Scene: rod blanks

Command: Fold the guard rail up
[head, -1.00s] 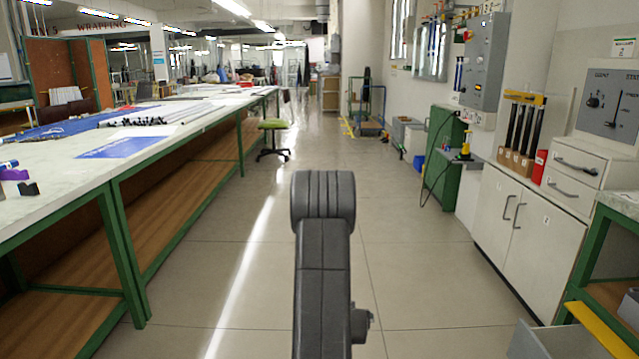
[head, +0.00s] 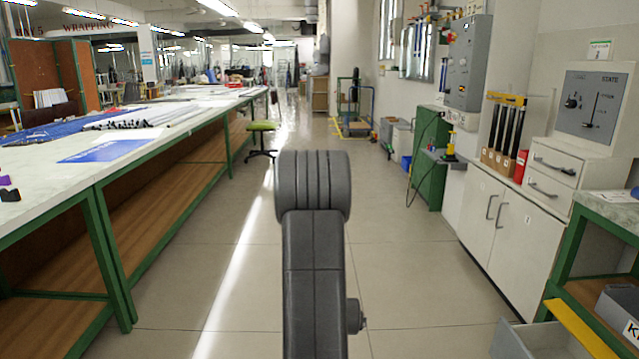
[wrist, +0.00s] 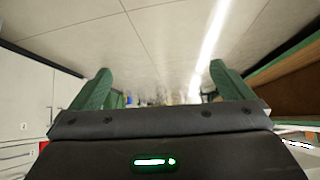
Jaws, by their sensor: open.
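A flat yellow bar (head: 583,329) sits low at the bottom right of the head view, by the green-framed bench. It looks like the guard rail, but I cannot be sure. It slants down to the right, and its near end is cut off by the frame edge. My gripper (wrist: 160,70) shows in the wrist view with its two green fingers wide apart and nothing between them. Only open floor and distant blurred things lie beyond the fingers. The yellow bar does not show clearly in the wrist view. In the head view my arm hides the gripper.
A long green-framed bench (head: 100,187) runs along the left. White cabinets (head: 505,222) and a grey control panel (head: 592,106) stand on the right. Grey bins (head: 535,340) sit low at the right. The floor aisle (head: 400,270) ahead is clear; a green stool (head: 262,127) stands farther off.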

